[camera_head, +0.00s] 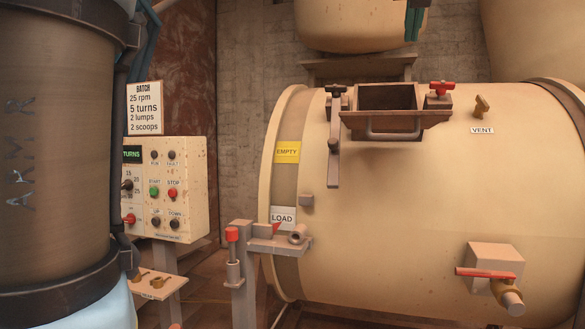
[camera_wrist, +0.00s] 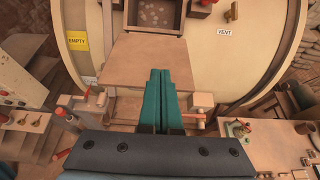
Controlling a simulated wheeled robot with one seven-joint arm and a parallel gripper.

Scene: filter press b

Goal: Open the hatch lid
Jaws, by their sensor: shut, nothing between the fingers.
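The hatch (camera_head: 388,97) is on top of the big cream drum, and its dark opening shows. The lid (camera_head: 428,119) is folded out from the opening's front edge toward the viewer, with a bar handle (camera_head: 393,134) on its outer face. In the wrist view the lid (camera_wrist: 145,62) is a flat tan panel below the opening (camera_wrist: 152,17), which has pale specks inside. My gripper (camera_wrist: 160,73) is shut and empty, its teal fingers overlapping the lid in that view. In the head view its teal fingertips (camera_head: 412,37) are above the hatch, apart from the lid.
A black-knobbed latch bar (camera_head: 333,142) hangs left of the hatch, and a red clamp knob (camera_head: 441,88) sits at its right. A vessel (camera_head: 362,22) hangs above. A vent tap (camera_head: 481,106) is to the right. A control panel (camera_head: 166,190) stands at the left.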

